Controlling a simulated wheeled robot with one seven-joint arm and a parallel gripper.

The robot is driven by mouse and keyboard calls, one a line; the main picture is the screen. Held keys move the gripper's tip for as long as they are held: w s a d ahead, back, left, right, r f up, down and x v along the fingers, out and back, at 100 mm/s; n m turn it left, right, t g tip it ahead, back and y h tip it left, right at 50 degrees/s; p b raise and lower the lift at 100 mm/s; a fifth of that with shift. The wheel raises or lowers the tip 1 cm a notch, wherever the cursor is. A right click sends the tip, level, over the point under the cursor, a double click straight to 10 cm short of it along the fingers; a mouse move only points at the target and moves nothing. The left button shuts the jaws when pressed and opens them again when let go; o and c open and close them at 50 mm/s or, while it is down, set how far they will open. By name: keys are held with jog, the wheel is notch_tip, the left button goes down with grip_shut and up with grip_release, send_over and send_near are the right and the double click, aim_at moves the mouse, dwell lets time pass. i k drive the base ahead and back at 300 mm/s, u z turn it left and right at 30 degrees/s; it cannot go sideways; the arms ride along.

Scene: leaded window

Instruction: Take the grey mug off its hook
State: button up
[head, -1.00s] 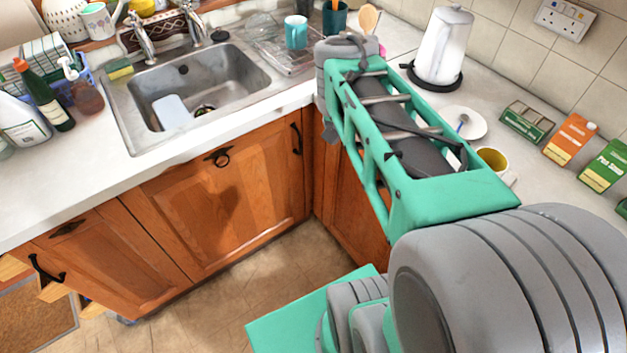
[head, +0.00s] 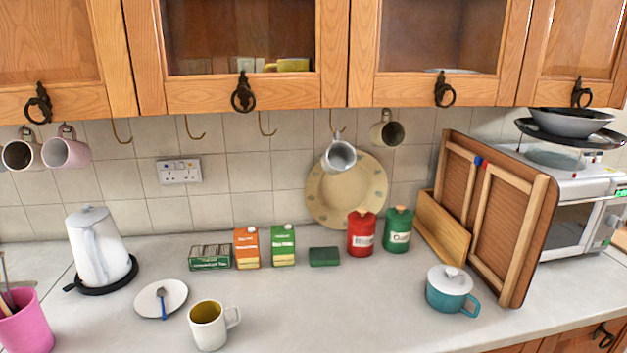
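A grey mug (head: 339,155) hangs by its handle from a brass hook (head: 331,120) under the wall cupboards, right of the middle of the head view. It is tilted, with its open mouth facing outward. A round patterned plate (head: 318,190) stands against the tiles behind it. A cream mug with a dark inside (head: 386,130) hangs close by to the right. My gripper is not in view.
A pink mug (head: 66,152) and a white mug (head: 20,152) hang at far left; several hooks between are empty. Below are a red canister (head: 361,234), a green canister (head: 398,230) and cartons. Wooden cupboards (head: 240,95) overhang the hooks.

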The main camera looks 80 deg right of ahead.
aim_at(340, 155)
jog(key=z, duration=0.95)
jog(key=k, duration=0.5)
jog(key=z, duration=0.25)
